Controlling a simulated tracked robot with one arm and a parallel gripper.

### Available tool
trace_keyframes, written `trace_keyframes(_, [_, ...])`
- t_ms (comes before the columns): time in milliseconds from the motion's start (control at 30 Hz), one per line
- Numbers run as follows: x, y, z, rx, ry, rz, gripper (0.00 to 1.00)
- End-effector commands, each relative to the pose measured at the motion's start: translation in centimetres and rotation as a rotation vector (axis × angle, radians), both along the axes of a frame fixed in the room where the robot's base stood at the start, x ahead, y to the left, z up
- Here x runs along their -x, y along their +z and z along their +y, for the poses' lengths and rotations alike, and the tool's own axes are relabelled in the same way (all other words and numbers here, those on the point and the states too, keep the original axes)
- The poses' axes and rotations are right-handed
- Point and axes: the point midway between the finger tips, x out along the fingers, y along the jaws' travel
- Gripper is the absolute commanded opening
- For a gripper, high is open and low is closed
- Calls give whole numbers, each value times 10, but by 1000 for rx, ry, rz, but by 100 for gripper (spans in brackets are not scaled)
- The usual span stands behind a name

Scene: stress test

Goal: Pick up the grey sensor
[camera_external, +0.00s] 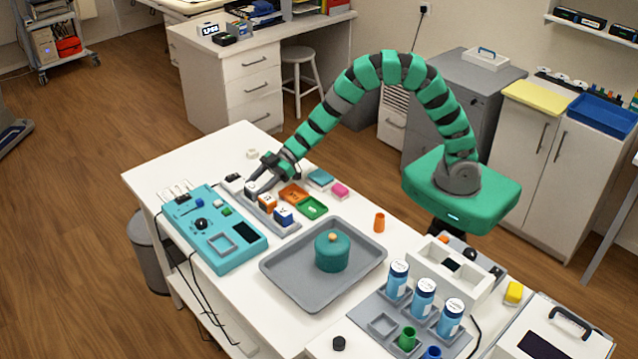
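My gripper (258,185) is at the left end of a long grey holder (285,229) on the white table, pointing down and to the left. The fingers are small and partly merge with what is under them, so I cannot tell whether they are open or shut. A small whitish-grey piece (250,189) is at the fingertips, in or over the holder. It may be the grey sensor, but I cannot be sure. The holder also carries an orange-and-white cube (267,202) and a blue-and-white cube (284,215).
A teal device panel (214,226) lies left of the holder. A grey tray (285,279) with a teal round pot (332,252) is in front. Orange (294,195) and green (312,207) small trays sit close right of the gripper. Blue-and-white bottles (423,298) stand at the right.

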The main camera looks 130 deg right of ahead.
Motion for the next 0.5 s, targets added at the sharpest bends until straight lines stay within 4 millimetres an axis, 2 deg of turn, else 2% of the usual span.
trace_keyframes(333, [0, 2, 0, 0, 0, 0, 26])
trace_keyframes(500, [0, 22, 0, 4, 1, -2, 26])
